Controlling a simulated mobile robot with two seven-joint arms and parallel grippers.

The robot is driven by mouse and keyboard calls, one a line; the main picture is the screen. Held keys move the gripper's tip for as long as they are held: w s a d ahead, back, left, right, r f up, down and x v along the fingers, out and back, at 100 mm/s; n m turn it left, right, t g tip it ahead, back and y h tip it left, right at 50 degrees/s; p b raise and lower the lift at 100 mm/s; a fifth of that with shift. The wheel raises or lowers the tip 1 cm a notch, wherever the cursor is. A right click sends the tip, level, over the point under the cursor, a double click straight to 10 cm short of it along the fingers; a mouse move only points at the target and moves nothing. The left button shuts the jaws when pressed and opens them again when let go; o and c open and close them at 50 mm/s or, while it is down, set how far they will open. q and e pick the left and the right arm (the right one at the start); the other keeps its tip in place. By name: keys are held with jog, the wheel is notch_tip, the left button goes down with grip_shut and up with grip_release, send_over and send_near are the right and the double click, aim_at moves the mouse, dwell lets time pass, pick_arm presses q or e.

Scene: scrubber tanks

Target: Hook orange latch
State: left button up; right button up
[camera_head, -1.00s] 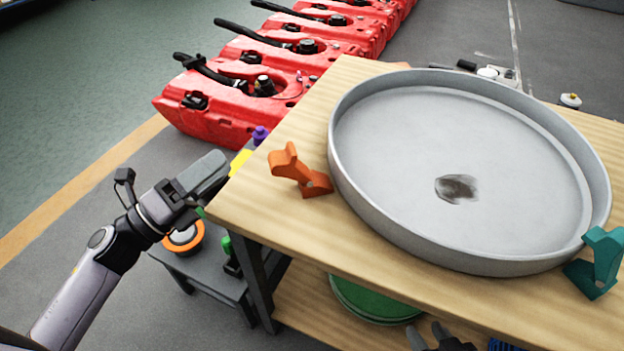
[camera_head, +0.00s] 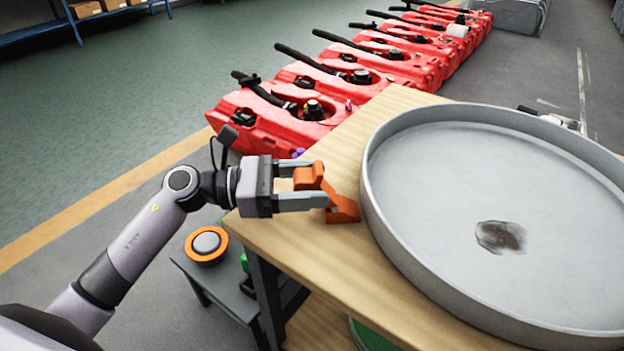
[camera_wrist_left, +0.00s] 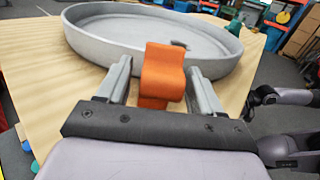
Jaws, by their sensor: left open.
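The orange latch (camera_head: 340,208) stands on the wooden table at the left of a large round grey pan (camera_head: 372,190). My left gripper (camera_head: 314,186) is open at the latch, with one finger on each side of its upper part. In the left wrist view the latch (camera_wrist_left: 162,74) stands between the two fingertips (camera_wrist_left: 160,78), with the pan (camera_wrist_left: 85,40) behind it. Gaps show between the latch and both fingers there. The latch's upper part looks upright and apart from the pan's rim.
The wooden table (camera_head: 300,240) has bare room left of the pan. Several red tanks (camera_head: 330,75) stand in a row behind it. A low grey stand (camera_head: 215,280) with an orange-ringed round part (camera_head: 206,245) is below the table's left edge.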

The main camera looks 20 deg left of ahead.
pick_arm(q)
jog(key=shift+w+d, duration=0.1)
jog(key=shift+d, duration=0.2)
